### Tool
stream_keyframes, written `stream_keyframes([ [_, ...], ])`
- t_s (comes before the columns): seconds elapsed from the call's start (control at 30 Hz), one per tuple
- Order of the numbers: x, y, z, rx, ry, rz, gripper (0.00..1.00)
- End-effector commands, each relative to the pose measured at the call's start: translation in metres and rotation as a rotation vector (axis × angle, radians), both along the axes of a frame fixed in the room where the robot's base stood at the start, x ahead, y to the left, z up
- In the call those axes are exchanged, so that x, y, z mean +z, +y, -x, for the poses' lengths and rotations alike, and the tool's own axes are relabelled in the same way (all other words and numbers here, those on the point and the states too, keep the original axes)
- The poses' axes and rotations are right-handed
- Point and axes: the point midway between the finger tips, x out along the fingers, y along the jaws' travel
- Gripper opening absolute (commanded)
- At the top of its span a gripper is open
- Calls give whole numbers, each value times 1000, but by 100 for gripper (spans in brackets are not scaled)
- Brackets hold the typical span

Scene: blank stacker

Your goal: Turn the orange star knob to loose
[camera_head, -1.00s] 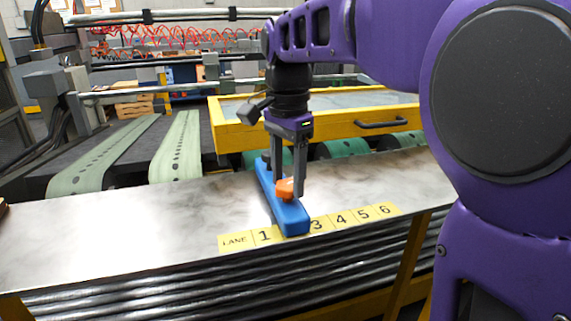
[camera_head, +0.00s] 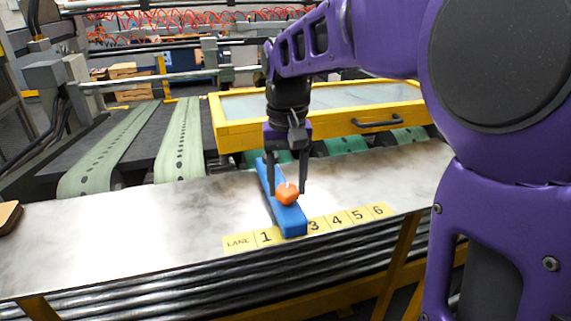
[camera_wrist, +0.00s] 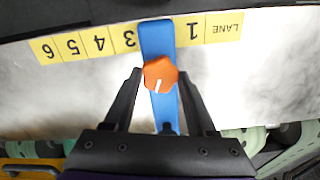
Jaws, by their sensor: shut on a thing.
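The orange star knob (camera_head: 287,194) sits on top of a blue bar (camera_head: 292,222) that lies across the metal table edge, over the lane strip between 1 and 3. My gripper (camera_head: 287,188) points down with one finger on each side of the knob and is shut on it. In the wrist view the knob (camera_wrist: 160,73) lies between the fingertips (camera_wrist: 159,75), and its white line runs along the bar, toward the gripper base. The blue bar (camera_wrist: 157,32) also shows there, extending past the knob on both sides. Any lettering for loose is not visible.
A yellow lane strip (camera_head: 335,221) runs along the table's front edge. A yellow-framed clear cover with a black handle (camera_head: 377,123) stands behind the bar. Green belts (camera_head: 180,150) lie at the back left.

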Motion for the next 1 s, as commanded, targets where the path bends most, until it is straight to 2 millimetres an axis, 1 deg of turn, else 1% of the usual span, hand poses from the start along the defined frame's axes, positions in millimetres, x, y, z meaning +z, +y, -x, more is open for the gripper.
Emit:
stream_keyframes([
  [0.2,1,0,0,171,2,0,1],
  [0.5,1,0,0,325,1,0,1],
  [0.73,0,0,0,372,1,0,1],
  [1.0,0,0,0,380,1,0,1],
])
